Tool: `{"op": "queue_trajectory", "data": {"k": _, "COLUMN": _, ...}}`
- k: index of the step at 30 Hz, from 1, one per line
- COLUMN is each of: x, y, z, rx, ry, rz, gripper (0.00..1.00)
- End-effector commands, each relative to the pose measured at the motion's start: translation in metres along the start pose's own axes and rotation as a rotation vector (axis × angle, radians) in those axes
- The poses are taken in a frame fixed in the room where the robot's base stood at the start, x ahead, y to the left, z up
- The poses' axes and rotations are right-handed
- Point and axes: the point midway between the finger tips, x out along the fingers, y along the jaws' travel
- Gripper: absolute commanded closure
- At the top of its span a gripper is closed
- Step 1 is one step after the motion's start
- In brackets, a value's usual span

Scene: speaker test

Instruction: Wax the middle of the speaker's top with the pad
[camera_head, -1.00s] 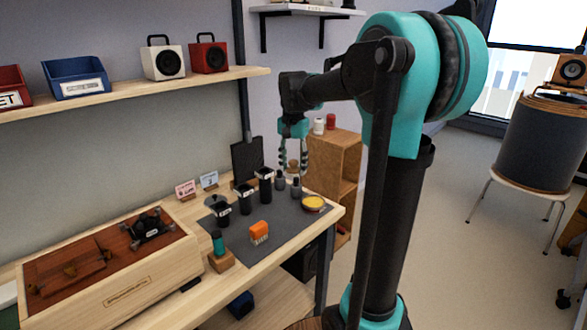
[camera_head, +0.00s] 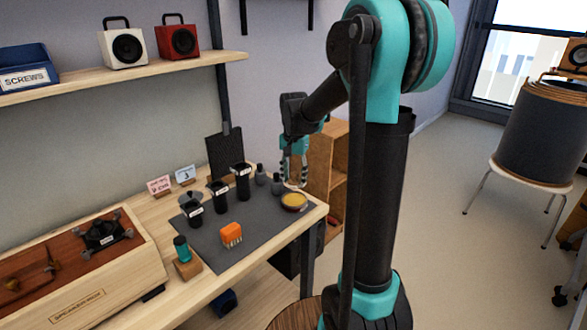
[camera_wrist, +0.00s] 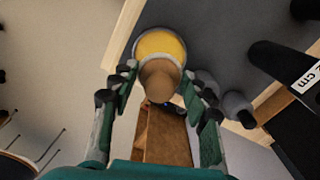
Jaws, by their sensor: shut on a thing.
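My gripper (camera_head: 293,174) points down just above the tin of yellow wax (camera_head: 294,201) at the mat's far right corner. In the wrist view its fingers are closed around a round tan pad (camera_wrist: 160,79). The pad overlaps the near edge of the wax tin (camera_wrist: 160,43) there; I cannot tell whether they touch. In the head view the pad is hard to make out. A wooden box (camera_head: 130,279), with a label that seems to begin "SPEAKER", lies at the left of the bench. A black device (camera_head: 104,234) sits on its red-brown top.
On the dark mat (camera_head: 255,240) stand several black cups, small grey bottles beside the tin, and an orange brush (camera_head: 231,235). A teal-topped tool (camera_head: 181,249) stands in a wooden block by the box. A shelf (camera_head: 190,66) with two small speakers hangs above.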

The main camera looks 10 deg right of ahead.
Motion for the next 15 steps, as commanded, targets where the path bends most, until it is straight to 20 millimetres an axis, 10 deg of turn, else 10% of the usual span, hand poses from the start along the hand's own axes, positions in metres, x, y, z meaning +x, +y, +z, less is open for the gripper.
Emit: {"op": "queue_trajectory", "data": {"k": 15, "x": 0.046, "y": 0.000, "z": 0.000, "rx": 0.000, "ry": 0.000, "rz": 0.000, "gripper": 0.77}}
